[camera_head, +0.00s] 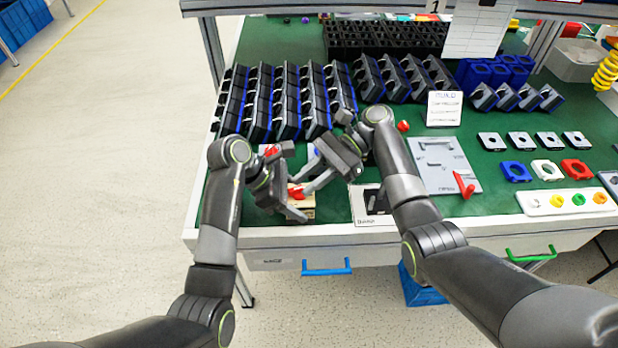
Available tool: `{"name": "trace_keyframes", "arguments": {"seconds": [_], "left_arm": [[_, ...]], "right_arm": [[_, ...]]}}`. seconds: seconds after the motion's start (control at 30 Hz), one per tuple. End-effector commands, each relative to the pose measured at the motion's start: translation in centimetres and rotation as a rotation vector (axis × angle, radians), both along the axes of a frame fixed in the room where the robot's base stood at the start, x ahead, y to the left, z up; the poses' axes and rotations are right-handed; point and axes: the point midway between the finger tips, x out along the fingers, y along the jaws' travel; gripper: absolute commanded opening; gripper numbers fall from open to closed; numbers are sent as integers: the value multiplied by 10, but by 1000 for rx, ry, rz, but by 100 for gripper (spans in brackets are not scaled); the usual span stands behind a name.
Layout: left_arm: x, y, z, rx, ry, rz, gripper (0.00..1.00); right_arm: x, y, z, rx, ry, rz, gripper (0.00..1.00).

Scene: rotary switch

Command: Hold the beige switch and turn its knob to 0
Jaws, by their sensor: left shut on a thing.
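The beige switch (307,211) is at the front edge of the green table, mostly hidden by my grippers. Its red knob (296,191) shows on top, between the two hands; its pointing direction is too small to read. My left gripper (296,200) is shut on the switch's body from the left, with one finger along its near side. My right gripper (306,179) comes down from the upper right. Its two fingers look spread apart, with the lower one's tip close to the knob. I cannot tell whether it touches.
A grey panel with a red handle (466,185) lies to the right. A white-framed box (366,206) stands beside the switch. Rows of black-and-blue holders (287,100) fill the table behind. Red, white and blue rings and a tray of coloured buttons (566,201) lie at the far right.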

Motion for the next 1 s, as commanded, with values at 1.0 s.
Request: {"name": "trace_keyframes", "arguments": {"seconds": [1.0], "left_arm": [[0,0,0,0,0,2,34]], "right_arm": [[-5,-2,0,2,-3,-197,33]]}}
